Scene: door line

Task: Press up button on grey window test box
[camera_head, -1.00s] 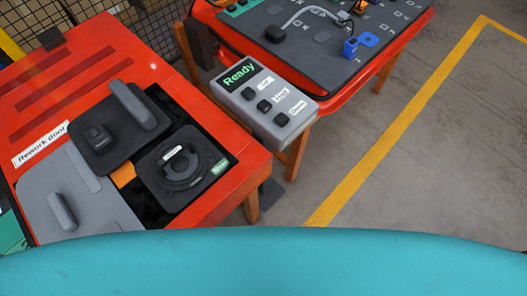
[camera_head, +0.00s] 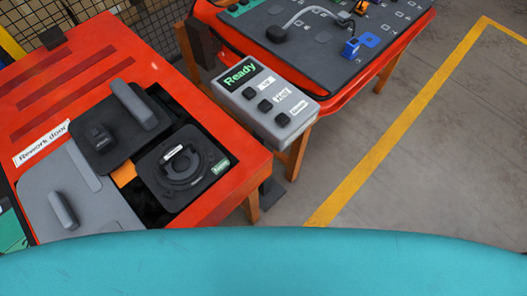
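The grey window test box (camera_head: 285,137) sits between the red rework table and the red board table. Its dark display (camera_head: 239,74) reads "Ready" in green. Three dark square buttons run down its top face, each with a small white label. The button nearest the display (camera_head: 249,93) is the top one, the middle button (camera_head: 264,106) is below it, and the lowest button (camera_head: 282,119) is nearest the front. The labels are too small to read surely. Neither of my grippers shows in the head view.
The red rework table (camera_head: 232,190) at left holds dark and grey door panels with handles. The red-edged table (camera_head: 345,90) behind holds a dark board with small parts and a blue piece (camera_head: 351,47). Grey floor with a yellow line (camera_head: 390,144) is clear at right.

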